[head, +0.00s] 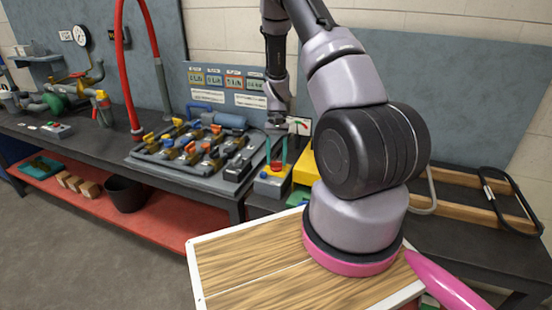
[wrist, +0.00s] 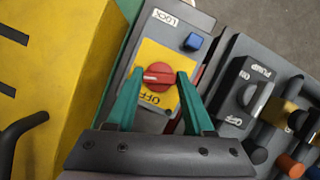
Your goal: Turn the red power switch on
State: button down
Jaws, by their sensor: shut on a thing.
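The red power switch (wrist: 158,77) is a round red knob on a yellow plate (wrist: 153,53) of a grey box (wrist: 172,27). A white mark on the knob points left in the wrist view, and an OFF label sits just below it. My gripper (wrist: 158,80) has its green fingers on either side of the knob and is shut on it. In the head view my gripper (head: 276,153) reaches down over the box (head: 270,185), with the red knob (head: 277,167) between the fingers. Any ON label is hidden or out of view.
A blue button (wrist: 193,42) and a LOCK label share the box. A pump switch panel (wrist: 245,95) stands close on the right in the wrist view. A yellow case (wrist: 50,60) stands close on the left. A valve board (head: 195,148) is left of the box in the head view.

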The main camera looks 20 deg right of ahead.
jog(key=shift+d+m+t+y, duration=0.1)
jog(key=shift+m+t+y, duration=0.45)
jog(key=shift+m, duration=1.35)
jog(key=shift+c, duration=1.4)
grip_release()
jog(key=shift+r, duration=0.1)
jog(key=v, duration=1)
jog(key=shift+d+r, duration=0.2)
jog(key=shift+r, duration=0.05)
jog(key=shift+w+r, duration=0.1)
jog(key=shift+w, duration=0.05)
